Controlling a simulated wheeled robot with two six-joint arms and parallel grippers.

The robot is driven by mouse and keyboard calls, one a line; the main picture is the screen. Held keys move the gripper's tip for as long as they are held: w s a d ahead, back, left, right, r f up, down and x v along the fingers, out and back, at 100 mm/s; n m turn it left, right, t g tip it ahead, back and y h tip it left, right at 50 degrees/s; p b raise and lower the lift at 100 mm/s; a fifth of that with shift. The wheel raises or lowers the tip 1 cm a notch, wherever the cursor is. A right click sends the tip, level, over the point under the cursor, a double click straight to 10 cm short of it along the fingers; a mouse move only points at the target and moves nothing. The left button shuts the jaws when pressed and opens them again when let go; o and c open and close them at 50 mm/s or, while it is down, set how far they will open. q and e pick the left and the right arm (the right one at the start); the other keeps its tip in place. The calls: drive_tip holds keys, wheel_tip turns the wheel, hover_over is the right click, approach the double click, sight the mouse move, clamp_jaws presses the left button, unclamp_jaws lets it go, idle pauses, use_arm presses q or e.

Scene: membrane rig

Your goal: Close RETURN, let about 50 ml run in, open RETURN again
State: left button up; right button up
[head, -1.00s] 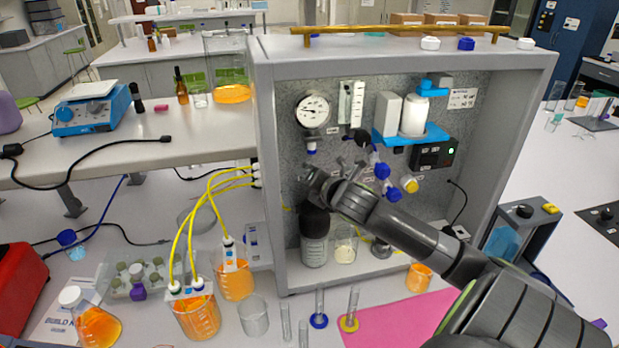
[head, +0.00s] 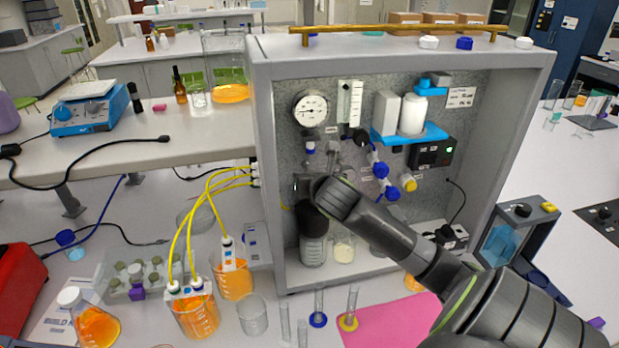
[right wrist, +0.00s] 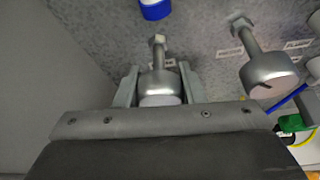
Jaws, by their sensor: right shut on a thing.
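In the right wrist view a round silver valve knob (right wrist: 158,80) on a stem sits between the two fingers of my right gripper (right wrist: 158,90), which is shut on it. A second silver knob (right wrist: 268,72) stands apart to the right. Small labels lie near the knobs, too blurred to read, so I cannot tell which knob is RETURN. In the head view my right gripper (head: 303,187) is at the left part of the rig panel (head: 345,108), its fingers mostly hidden by my wrist. My left gripper is not in view.
A gauge (head: 311,108) and flowmeter (head: 350,102) sit above. A dark-capped bottle (head: 313,247) and small beaker (head: 344,247) stand below my wrist. Yellow tubes (head: 176,237) run to orange-filled beakers (head: 197,319) left of the rig. Glass cylinders (head: 319,306) stand in front.

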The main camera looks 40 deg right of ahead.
idle(0.4)
drive_tip(key=o, duration=1)
drive_tip(key=shift+d, duration=0.1)
